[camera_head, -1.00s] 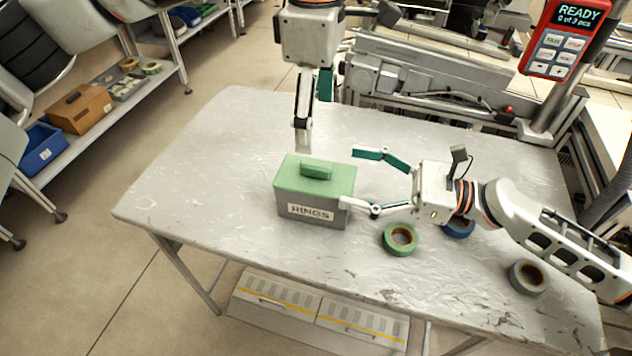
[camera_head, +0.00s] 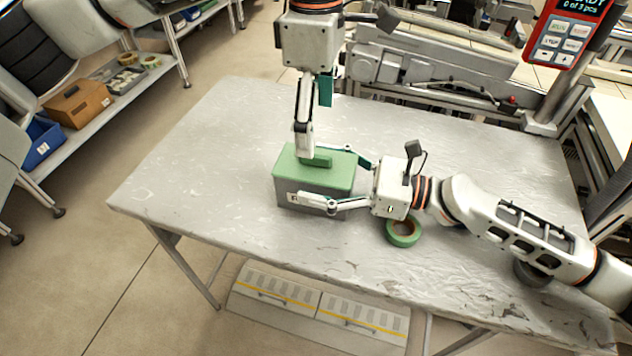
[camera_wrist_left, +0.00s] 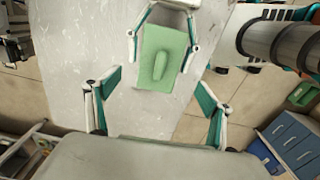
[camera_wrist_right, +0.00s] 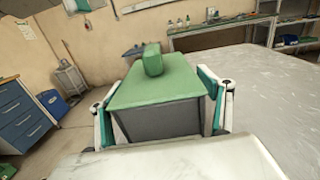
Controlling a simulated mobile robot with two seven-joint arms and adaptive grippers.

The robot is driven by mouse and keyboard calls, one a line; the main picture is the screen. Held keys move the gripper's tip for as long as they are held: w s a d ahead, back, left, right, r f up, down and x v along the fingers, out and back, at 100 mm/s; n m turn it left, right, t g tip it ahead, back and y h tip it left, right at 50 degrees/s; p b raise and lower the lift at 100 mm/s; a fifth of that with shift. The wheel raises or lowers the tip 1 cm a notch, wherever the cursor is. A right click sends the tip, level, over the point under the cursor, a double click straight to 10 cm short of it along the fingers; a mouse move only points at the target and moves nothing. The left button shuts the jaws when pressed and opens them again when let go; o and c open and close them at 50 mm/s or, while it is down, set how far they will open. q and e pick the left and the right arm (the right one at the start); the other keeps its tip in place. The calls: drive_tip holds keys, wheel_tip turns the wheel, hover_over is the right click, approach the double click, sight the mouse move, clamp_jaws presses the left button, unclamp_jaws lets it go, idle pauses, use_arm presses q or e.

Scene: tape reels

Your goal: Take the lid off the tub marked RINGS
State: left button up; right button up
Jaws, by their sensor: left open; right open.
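The tub (camera_head: 311,205) is a grey box with a green lid (camera_head: 335,177), which is on it; the lid has a raised green handle (camera_head: 317,160). Its front label is mostly covered by a finger of my right gripper; only an "R" shows. My right gripper (camera_head: 335,180) is open, one finger along each side of the tub; the right wrist view shows the tub (camera_wrist_right: 165,122) between them. Whether they touch its walls I cannot tell. My left gripper (camera_head: 313,130) is open and empty, pointing down above the lid. The left wrist view shows the handle (camera_wrist_left: 160,66) beyond its fingers.
A green tape reel (camera_head: 403,233) lies just right of the tub, under my right wrist. A dark reel (camera_head: 530,274) is partly hidden by my right arm. A red display (camera_head: 565,35) stands at the back right. The table's left side (camera_head: 190,170) is clear.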

drive_tip(key=shift+a, duration=0.3)
